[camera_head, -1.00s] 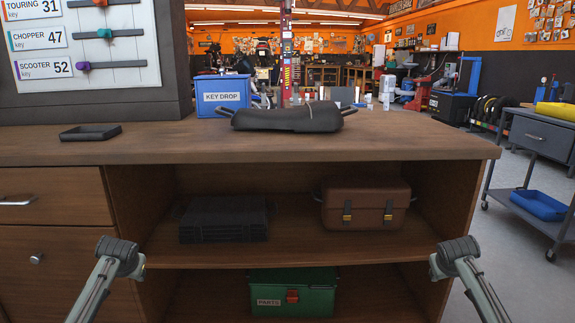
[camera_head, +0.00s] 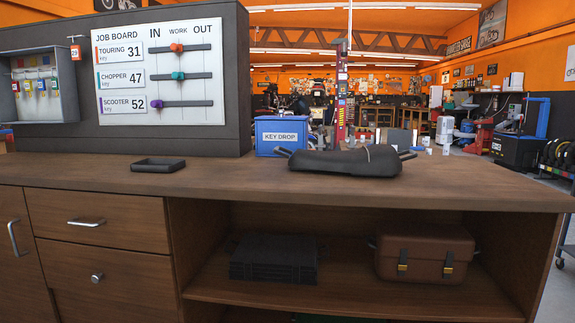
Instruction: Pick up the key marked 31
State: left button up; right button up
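An open key cabinet (camera_head: 70,98) hangs on the dark back panel at the far left. Several keys (camera_head: 41,88) with coloured and pale tags hang inside it; their numbers are too small to read, so I cannot tell which is marked 31. A red-topped tag (camera_head: 74,52), which seems to read 29, hangs outside the cabinet at its upper right. The job board (camera_head: 160,75) lists Touring key 31, Chopper key 47 and Scooter key 52. The Touring slider (camera_head: 176,48) is near the middle of its track. Neither of my grippers is in view.
A black tray (camera_head: 158,165) lies on the wooden counter (camera_head: 230,178). A blue KEY DROP box (camera_head: 282,136) and a dark roll (camera_head: 345,161) stand to its right. A black case (camera_head: 273,259) and a brown case (camera_head: 425,252) sit on the shelf below.

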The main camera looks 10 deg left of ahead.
aim_at(55, 83)
jog(key=u, duration=1.7)
